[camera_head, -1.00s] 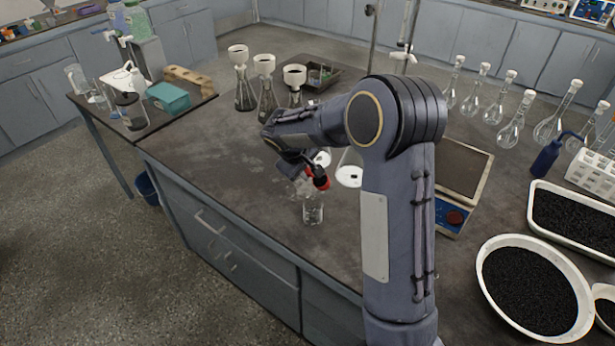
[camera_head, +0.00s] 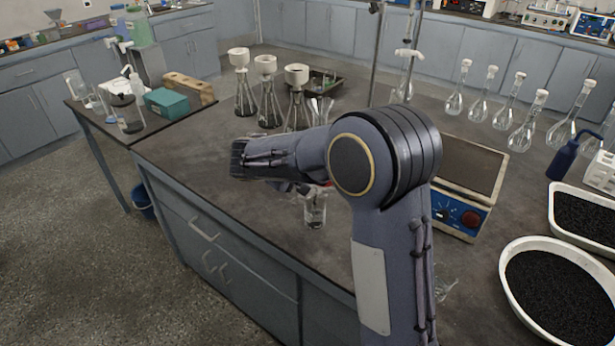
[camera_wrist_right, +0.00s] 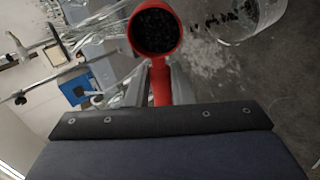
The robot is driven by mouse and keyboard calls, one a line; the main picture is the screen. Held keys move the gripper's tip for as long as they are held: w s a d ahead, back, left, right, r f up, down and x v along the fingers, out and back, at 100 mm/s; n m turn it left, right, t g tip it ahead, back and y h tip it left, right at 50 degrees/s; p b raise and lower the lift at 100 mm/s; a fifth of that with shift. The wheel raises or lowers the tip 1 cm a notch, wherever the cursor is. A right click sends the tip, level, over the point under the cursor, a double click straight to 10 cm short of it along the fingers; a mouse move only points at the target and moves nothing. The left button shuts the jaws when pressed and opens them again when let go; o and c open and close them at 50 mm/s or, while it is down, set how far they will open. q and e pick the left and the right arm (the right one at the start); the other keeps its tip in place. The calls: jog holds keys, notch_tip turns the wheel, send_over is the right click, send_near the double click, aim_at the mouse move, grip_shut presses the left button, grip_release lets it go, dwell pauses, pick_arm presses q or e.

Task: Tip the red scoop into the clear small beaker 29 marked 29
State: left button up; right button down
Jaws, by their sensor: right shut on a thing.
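The red scoop (camera_wrist_right: 153,30) holds black granules, seen from above in the right wrist view. My right gripper (camera_wrist_right: 162,78) is shut on the scoop's red handle. The clear small beaker (camera_head: 315,209) stands on the grey bench just beyond my right arm in the head view. It also shows at the top right of the right wrist view (camera_wrist_right: 236,20), beside the scoop's bowl and apart from it in the picture; dark marks on it are unreadable. In the head view my forearm hides the gripper and nearly all of the scoop. My left gripper is not in view.
A balance (camera_head: 455,213) stands right of my arm. Flasks with white funnels (camera_head: 298,100) stand behind it, near a retort stand (camera_head: 374,60). A white tray of black granules (camera_head: 560,292) is at the right. The bench's left part (camera_head: 200,150) is clear.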

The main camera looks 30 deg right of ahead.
jog(key=h+b, duration=0.2)
jog(key=b, duration=0.2)
jog(key=a+f+t+h+b, duration=0.1)
jog(key=h+b, duration=0.2)
jog(key=b, duration=0.2)
jog(key=t+h+b, duration=0.1)
jog(key=h+b, duration=0.2)
jog(key=b, duration=0.1)
jog(key=shift+s+a+f+n, duration=0.15)
jog(key=shift+a+f+n, duration=0.1)
jog(key=shift+n, duration=0.15)
jog(key=shift+r, duration=0.1)
dwell(0.8)
jog(key=shift+a+t+h+b, duration=0.1)
jog(key=shift+t+h+b, duration=0.3)
jog(key=shift+h+b, duration=0.45)
